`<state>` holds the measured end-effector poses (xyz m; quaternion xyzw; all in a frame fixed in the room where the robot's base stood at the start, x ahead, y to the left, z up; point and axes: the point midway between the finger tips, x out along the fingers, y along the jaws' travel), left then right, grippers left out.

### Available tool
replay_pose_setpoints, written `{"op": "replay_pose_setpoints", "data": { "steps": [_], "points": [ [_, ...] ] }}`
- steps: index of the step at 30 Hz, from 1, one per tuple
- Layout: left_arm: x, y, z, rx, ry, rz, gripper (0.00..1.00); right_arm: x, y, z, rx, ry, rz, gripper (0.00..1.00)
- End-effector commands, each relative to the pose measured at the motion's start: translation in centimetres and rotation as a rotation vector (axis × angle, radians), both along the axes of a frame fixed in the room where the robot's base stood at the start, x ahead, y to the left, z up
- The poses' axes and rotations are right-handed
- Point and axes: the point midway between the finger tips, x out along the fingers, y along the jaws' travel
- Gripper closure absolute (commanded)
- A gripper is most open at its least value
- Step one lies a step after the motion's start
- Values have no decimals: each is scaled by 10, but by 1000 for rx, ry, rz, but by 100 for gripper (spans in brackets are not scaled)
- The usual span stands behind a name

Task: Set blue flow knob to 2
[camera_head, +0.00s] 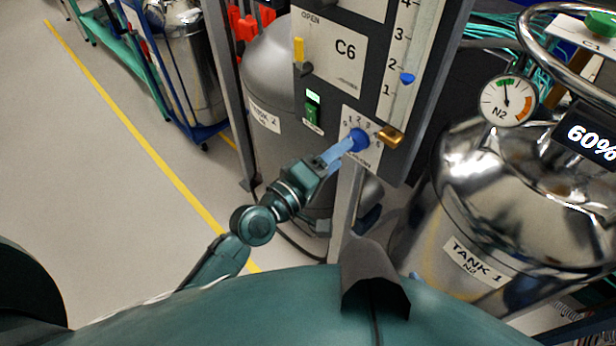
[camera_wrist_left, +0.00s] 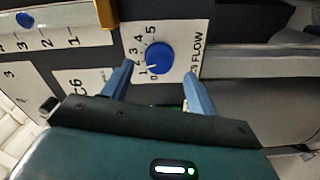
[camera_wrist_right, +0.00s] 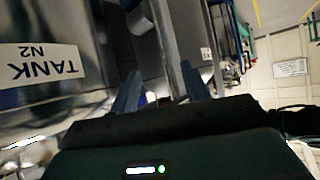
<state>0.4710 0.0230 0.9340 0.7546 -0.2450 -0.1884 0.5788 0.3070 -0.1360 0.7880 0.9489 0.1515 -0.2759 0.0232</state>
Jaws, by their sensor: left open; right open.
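The blue flow knob (camera_head: 357,139) sits on a white dial plate low on the dark C6 panel. In the left wrist view the knob (camera_wrist_left: 159,58) shows a short white mark at the low end of the scale, near 0 and 1; I cannot tell the exact reading. My left gripper (camera_head: 338,153) is at the knob in the head view. In the left wrist view its fingers are open, one on each side below the knob, with no visible contact. My right gripper (camera_wrist_right: 160,85) is open and empty near Tank 1, outside the head view.
A brass fitting (camera_head: 390,137) juts out right beside the knob. Above are a scale with a blue marker (camera_head: 407,78), a green switch (camera_head: 312,107) and a yellow lever (camera_head: 299,50). Shiny Tank 1 (camera_head: 520,200) stands right; grey Tank 2 (camera_head: 270,75) stands behind. Floor at left is clear.

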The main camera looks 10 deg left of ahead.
Motion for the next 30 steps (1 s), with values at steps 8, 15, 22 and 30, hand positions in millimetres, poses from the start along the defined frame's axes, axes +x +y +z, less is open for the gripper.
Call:
{"op": "replay_pose_setpoints", "data": {
  "steps": [8,15,22,30],
  "points": [
    [-51,36,-3,2,3,-1,41,1,2,-4,4,-12,9,53],
    [-71,52,-1,1,1,0,41,0,5,-4,6,-20,22,53],
    [-74,53,0,-1,1,0,41,0,7,-1,9,-23,24,53],
    [-73,53,0,-1,1,0,41,0,6,-1,10,-24,23,53]
  ]
}}
